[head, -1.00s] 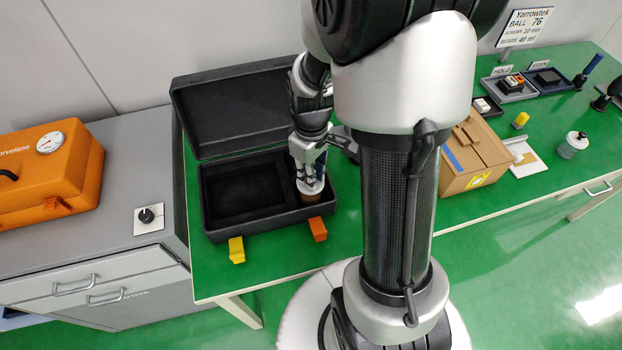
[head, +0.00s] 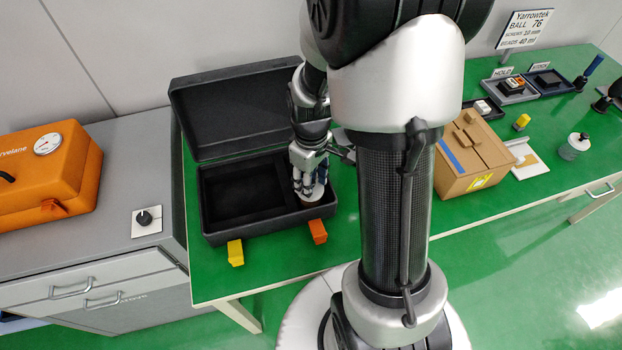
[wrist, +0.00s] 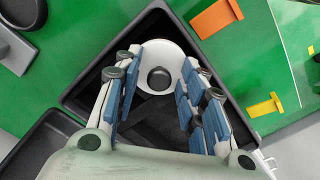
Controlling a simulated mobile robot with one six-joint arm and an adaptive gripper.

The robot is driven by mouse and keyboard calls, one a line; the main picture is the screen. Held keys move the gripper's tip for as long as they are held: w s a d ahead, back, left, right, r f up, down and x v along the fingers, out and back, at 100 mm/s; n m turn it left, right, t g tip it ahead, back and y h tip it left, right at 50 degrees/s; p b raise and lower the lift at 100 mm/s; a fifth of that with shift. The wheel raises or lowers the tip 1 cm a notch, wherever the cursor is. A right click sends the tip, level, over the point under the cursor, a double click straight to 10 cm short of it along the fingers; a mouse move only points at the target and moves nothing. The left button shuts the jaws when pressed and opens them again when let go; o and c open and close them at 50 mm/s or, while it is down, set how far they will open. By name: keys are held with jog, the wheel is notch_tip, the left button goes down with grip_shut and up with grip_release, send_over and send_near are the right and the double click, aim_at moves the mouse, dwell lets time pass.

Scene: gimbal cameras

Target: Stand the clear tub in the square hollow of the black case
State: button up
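The tub (head: 311,194) has a pale round top and a brownish lower part in the head view. In the wrist view its white lid with a dark knob (wrist: 158,78) shows between the blue finger pads. My gripper (head: 310,183) is shut around it from above, one finger on each side. The black case (head: 270,229) stands open on the green table, lid raised at the back. The tub is low at the right-hand compartment, its lower part partly hidden by the front wall. I cannot tell whether it touches the floor. The wide left compartment (head: 243,192) looks empty.
A cardboard box (head: 470,158) stands to the right. A jar (head: 573,148) stands farther right. An orange case (head: 50,170) sits on the grey cabinet at left.

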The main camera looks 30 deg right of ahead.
notch_tip(320, 180, up, 12)
jog(key=p, duration=0.5)
jog(key=s+a+r+m+t, duration=0.4)
jog(key=s+a+r, duration=0.6)
jog(key=s+r, duration=0.3)
jog(key=shift+s+a+r+t, duration=0.2)
jog(key=shift+a+r+t, duration=0.15)
jog(key=shift+r, duration=0.2)
dwell(0.5)
